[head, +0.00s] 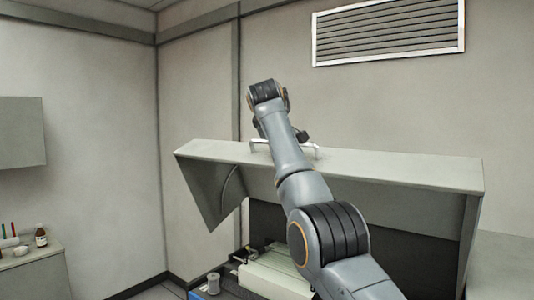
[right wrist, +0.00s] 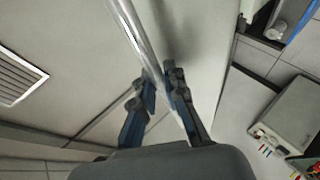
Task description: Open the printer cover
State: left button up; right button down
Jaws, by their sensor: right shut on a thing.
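The printer cover (head: 400,172) is a pale grey hood, raised and standing open at a tilt over the dark printer body. A silver bar handle (head: 258,142) sits on its top edge, partly hidden by my right arm. In the right wrist view the handle (right wrist: 131,27) runs between the fingers of my right gripper (right wrist: 161,82), which is shut on it. The cover's pale surface (right wrist: 200,45) lies beside the fingers. In the head view my right gripper is mostly hidden behind my arm. My left gripper is in neither view.
Under the cover is a light block (head: 275,275) and a small grey cylinder (head: 213,283). A cabinet (head: 30,262) at the left carries a brown bottle (head: 41,236) and coloured items. A wall vent (head: 390,30) is above. The wall stands close behind the cover.

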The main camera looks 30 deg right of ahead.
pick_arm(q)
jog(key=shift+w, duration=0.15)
pick_arm(e)
jog(key=shift+w+d+r, duration=0.1)
jog(key=shift+d, duration=0.1)
jog(key=c, duration=1.4)
grip_release()
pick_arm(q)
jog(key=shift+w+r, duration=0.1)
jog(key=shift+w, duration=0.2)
pick_arm(e)
jog(key=shift+o, duration=0.2)
jog(key=shift+w+d, duration=0.1)
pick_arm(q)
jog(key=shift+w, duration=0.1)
pick_arm(e)
jog(key=shift+s+a+r, duration=0.35)
jog(key=shift+s+r, duration=0.05)
jog(key=shift+r, duration=0.05)
jog(key=v, duration=1)
jog(key=shift+s+a, duration=0.25)
jog(key=shift+r, duration=0.15)
